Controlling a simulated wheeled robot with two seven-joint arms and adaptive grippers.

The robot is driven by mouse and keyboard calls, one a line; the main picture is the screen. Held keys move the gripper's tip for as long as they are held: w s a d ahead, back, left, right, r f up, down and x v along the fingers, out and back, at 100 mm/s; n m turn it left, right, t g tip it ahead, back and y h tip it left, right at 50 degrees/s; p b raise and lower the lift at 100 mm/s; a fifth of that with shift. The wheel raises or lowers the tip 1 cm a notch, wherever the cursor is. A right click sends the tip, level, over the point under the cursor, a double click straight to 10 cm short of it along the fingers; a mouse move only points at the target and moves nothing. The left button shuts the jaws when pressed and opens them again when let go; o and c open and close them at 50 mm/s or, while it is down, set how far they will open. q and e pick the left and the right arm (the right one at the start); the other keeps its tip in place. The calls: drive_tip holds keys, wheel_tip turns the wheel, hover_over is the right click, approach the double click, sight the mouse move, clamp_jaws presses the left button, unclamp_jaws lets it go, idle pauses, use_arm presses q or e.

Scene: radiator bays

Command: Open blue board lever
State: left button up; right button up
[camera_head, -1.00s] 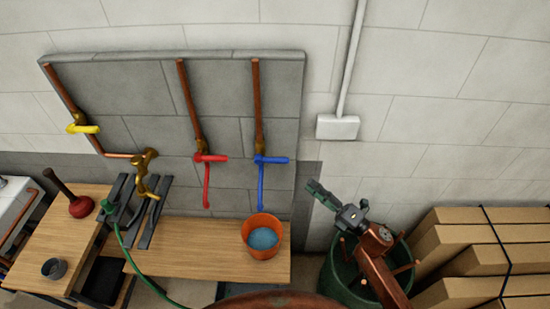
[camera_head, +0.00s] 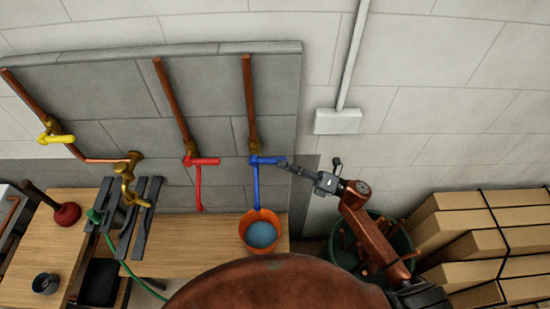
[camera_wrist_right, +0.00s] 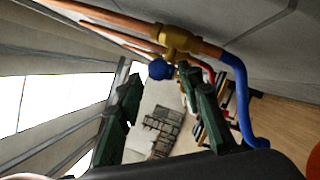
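The blue lever (camera_head: 268,160) sticks out sideways to the right from the brass valve of the rightmost copper pipe on the grey board, with a blue spout (camera_head: 257,186) hanging below it. My right gripper (camera_head: 286,166) reaches in from the right, its fingertips at the lever's right end. In the right wrist view the green fingers (camera_wrist_right: 163,95) are spread apart. The blue lever's end (camera_wrist_right: 159,69) shows ahead, between them in the picture. I cannot tell whether they touch it. My left gripper is not in view.
An orange bucket (camera_head: 259,219) of water stands on the wooden bench below the blue spout. A red lever (camera_head: 203,161) and a yellow lever (camera_head: 57,139) are further left. A green bin (camera_head: 343,254) and stacked cardboard boxes (camera_head: 475,236) stand at the right.

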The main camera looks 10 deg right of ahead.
sight(275, 162)
drive_tip(key=x, duration=0.3)
drive_tip(key=shift+p, duration=0.3)
drive_tip(key=shift+w+a, duration=0.2)
drive_tip(key=shift+w, duration=0.05)
drive_tip(key=shift+a, duration=0.15)
drive_tip(key=c, duration=0.7)
clamp_jaws()
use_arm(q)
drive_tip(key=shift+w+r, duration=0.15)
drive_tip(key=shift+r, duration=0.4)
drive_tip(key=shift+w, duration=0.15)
